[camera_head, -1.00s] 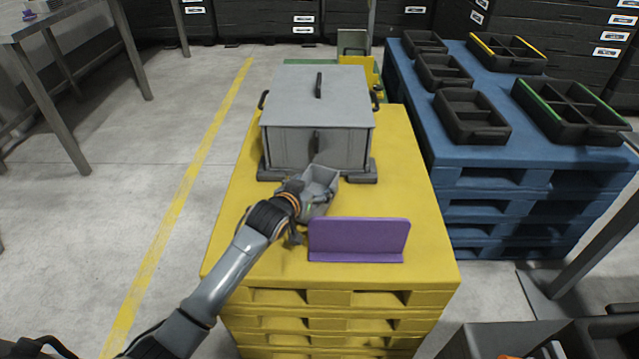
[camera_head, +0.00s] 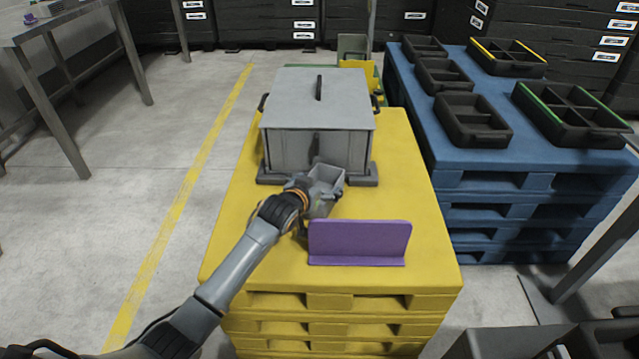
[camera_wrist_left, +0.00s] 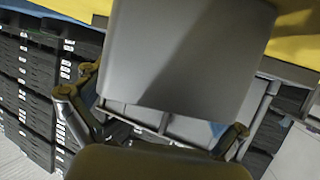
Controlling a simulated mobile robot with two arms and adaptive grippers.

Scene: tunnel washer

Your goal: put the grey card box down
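The grey card box (camera_head: 325,182) is a small open-topped box, held tilted over the yellow pallet stack (camera_head: 400,190), just in front of the large grey lidded box (camera_head: 345,148). My left gripper (camera_head: 308,193) is at its near left side and appears shut on it. In the left wrist view a broad grey face of the card box (camera_wrist_left: 185,60) fills the middle, with the gripper's fingers to either side. Whether the box touches the pallet is hard to tell. My right gripper is not in view.
A purple upright plate (camera_head: 360,240) stands just in front of the card box. To the right, a blue pallet stack (camera_head: 540,145) carries several black trays (camera_head: 470,118). The yellow top is clear right of the card box and at the front left.

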